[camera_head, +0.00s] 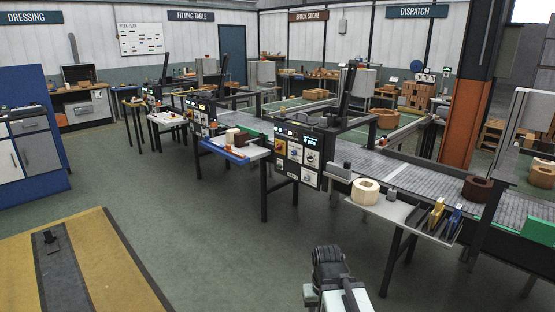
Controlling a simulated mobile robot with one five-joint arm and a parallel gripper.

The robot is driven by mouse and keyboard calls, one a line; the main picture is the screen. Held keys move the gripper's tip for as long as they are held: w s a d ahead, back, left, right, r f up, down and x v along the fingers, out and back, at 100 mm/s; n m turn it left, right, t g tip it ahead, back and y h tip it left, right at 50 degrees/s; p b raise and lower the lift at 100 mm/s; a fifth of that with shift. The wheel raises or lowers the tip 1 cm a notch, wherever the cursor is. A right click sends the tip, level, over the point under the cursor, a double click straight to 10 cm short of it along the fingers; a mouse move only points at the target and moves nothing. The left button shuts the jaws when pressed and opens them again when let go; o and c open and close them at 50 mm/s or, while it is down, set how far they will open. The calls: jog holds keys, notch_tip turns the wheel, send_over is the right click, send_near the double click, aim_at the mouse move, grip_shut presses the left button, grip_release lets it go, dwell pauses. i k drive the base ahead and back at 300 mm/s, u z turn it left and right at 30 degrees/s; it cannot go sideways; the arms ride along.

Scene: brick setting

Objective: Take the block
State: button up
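Several things could be called a block, and I cannot tell which one is meant. On the grey side shelf (395,208) at the right stand a yellow block-like piece (436,213) and a blue one (454,221), leaning among dark dividers. A small grey block-like piece (391,194) sits farther left on the same shelf, beside a cream ring (365,190). My arm's dark and grey end, with my gripper (338,285), shows at the bottom centre, over the floor and well apart from the shelf. Its fingers cannot be made out clearly.
A long grey conveyor (420,176) runs behind the shelf, carrying a brown ring (478,188). A machine panel (298,157) and table legs stand at the centre. A yellow-edged platform (95,262) lies at left. Green floor (220,240) between is open.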

aim_at(365, 192)
jog(key=u, duration=0.15)
jog(key=i, duration=3.15)
jog(key=u, duration=0.05)
